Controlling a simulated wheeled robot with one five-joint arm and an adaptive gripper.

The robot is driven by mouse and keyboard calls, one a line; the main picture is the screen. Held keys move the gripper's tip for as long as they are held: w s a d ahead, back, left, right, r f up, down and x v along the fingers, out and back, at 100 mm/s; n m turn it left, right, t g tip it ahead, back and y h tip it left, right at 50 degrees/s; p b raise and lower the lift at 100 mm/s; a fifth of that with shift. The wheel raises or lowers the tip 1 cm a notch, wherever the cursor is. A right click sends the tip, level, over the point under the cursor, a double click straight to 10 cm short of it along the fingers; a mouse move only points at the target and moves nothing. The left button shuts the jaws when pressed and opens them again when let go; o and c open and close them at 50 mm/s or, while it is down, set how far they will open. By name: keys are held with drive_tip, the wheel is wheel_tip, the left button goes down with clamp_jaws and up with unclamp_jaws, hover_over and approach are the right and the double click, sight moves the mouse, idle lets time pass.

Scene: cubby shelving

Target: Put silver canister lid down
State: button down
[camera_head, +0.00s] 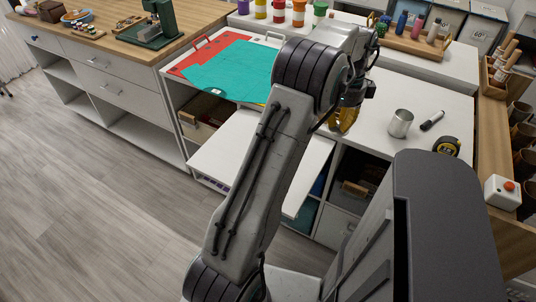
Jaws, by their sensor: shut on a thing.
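The silver canister (400,124) stands upright on the white worktop, right of my gripper. My gripper (343,119) is over the worktop, pointing down, just left of the canister and apart from it. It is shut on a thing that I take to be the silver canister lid. The lid itself is not clearly visible, as the arm and the gripper body block it. A yellow, translucent-looking part shows at the gripper's lower end.
A black-and-white marker (432,120) and a yellow-black tape measure (447,146) lie right of the canister. A wooden tray (412,43) with bottles and several paint jars stand on the raised shelf behind. Teal sheets (232,72) lie left. Worktop between canister and front edge is clear.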

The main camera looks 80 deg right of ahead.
drive_tip(key=w+a+f, duration=0.1)
drive_tip(key=w+f, duration=0.1)
drive_tip(key=w, duration=0.2)
drive_tip(key=w+f, duration=0.2)
drive_tip(key=w, duration=0.2)
drive_tip(key=w+a+f+b, duration=0.1)
drive_tip(key=w+f, duration=0.1)
drive_tip(key=w, duration=0.2)
drive_tip(key=shift+a+f, duration=0.35)
drive_tip(key=shift+f, duration=2.05)
drive_tip(key=shift+f, duration=0.2)
drive_tip(key=c, duration=1.3)
unclamp_jaws()
drive_tip(key=shift+c, duration=0.2)
drive_tip(key=shift+r, duration=0.1)
wheel_tip(320, 180, up, 12)
drive_tip(key=shift+p, duration=0.45)
drive_tip(key=shift+r, duration=0.1)
